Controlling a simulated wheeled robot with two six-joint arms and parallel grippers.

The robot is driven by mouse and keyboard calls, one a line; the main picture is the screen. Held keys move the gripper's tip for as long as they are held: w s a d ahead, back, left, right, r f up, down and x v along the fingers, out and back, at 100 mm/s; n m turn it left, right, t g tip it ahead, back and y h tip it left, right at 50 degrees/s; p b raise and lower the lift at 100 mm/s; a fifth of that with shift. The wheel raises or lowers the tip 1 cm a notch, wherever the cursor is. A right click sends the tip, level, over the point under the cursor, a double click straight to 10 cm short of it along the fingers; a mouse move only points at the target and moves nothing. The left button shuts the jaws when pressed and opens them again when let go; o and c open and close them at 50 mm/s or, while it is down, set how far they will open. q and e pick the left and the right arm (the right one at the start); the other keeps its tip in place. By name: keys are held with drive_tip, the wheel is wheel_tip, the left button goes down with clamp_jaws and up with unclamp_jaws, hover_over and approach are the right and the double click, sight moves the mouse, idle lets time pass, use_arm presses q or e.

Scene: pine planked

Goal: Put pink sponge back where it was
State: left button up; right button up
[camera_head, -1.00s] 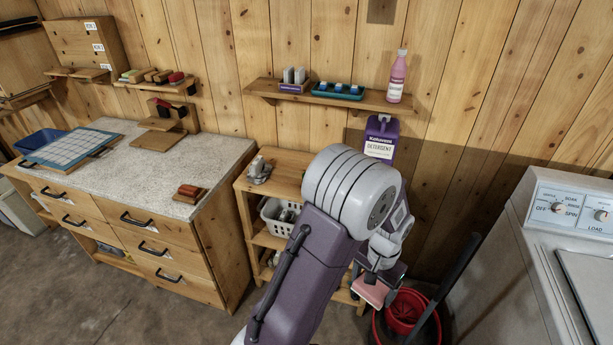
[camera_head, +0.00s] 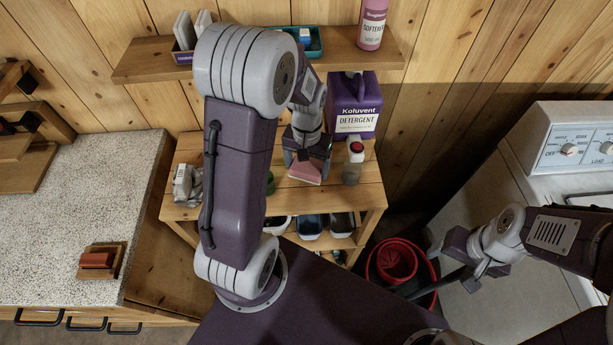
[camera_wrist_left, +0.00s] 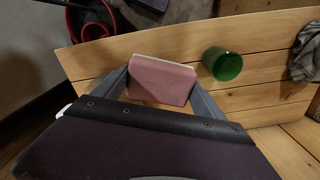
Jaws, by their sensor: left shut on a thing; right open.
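The pink sponge (camera_head: 306,170) is held in my left gripper (camera_head: 305,158) over the top board of the wooden shelf unit (camera_head: 345,197). In the left wrist view the sponge (camera_wrist_left: 160,80) sits between the two fingers, its broad pink face showing. The board lies behind it; I cannot tell whether the sponge touches it. A green cup (camera_wrist_left: 222,64) stands on the board beside the sponge. In the head view my left arm partly hides this cup (camera_head: 270,184). My right gripper (camera_head: 474,280) is open at the right, close to the red bucket.
On the board stand a purple detergent jug (camera_head: 352,108), a small red-capped bottle (camera_head: 352,168) and a crumpled grey thing (camera_head: 187,183). The red bucket (camera_head: 372,272) is on the floor. A wall shelf (camera_head: 150,65) hangs above; a washer (camera_head: 560,140) stands right.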

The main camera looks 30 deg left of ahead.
use_arm(q)
hover_over(306, 192)
wheel_tip(306, 192, down, 6)
drive_tip(key=shift+s+r, duration=0.1)
drive_tip(key=shift+r, duration=0.15)
drive_tip(key=shift+w+f, duration=0.2)
drive_tip(key=f, duration=0.3)
drive_tip(key=shift+s+f, duration=0.2)
drive_tip(key=shift+s, duration=0.05)
drive_tip(key=shift+f, duration=0.25)
drive_tip(key=shift+w+f, duration=0.1)
drive_tip(key=shift+w, duration=0.1)
drive_tip(key=shift+f, duration=0.15)
drive_tip(key=o, duration=1.3)
drive_tip(key=shift+s, duration=0.1)
drive_tip(key=shift+c, duration=0.2)
